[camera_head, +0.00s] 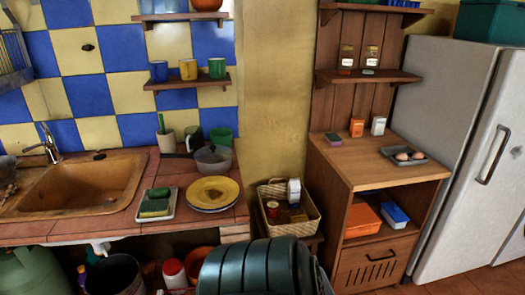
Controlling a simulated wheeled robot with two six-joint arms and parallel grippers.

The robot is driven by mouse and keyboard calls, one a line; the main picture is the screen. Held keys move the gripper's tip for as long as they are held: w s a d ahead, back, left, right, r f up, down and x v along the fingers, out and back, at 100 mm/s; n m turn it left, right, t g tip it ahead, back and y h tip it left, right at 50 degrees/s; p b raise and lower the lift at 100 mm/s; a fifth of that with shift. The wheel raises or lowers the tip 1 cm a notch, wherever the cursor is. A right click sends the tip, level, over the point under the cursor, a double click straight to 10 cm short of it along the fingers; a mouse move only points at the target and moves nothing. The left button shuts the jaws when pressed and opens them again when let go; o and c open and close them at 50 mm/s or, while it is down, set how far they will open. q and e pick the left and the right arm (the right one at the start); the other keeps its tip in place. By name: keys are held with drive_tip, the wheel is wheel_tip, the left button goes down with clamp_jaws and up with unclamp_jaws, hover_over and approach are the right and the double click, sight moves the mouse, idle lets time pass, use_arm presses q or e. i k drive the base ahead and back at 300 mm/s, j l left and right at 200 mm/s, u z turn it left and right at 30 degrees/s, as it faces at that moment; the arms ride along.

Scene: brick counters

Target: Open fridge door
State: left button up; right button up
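The white fridge (446,110) stands at the right side of the view, partly cut off by the right edge. Its front door (497,185) faces right and appears shut. A dark bar handle (493,155) runs up the door near its left edge. Neither of my grippers is in view, so I cannot see where they are relative to the handle.
A wooden cabinet (385,165) with shelves stands left of the fridge. A wicker basket (303,228) sits beside it. A dark green ribbed object (255,268) rises at the bottom middle. A tiled counter with a sink (85,190) fills the left. A green box (490,22) sits atop the fridge.

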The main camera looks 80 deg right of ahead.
sight(486, 200)
drive_tip(key=z, duration=4.3)
drive_tip(key=i+l+z, duration=0.15)
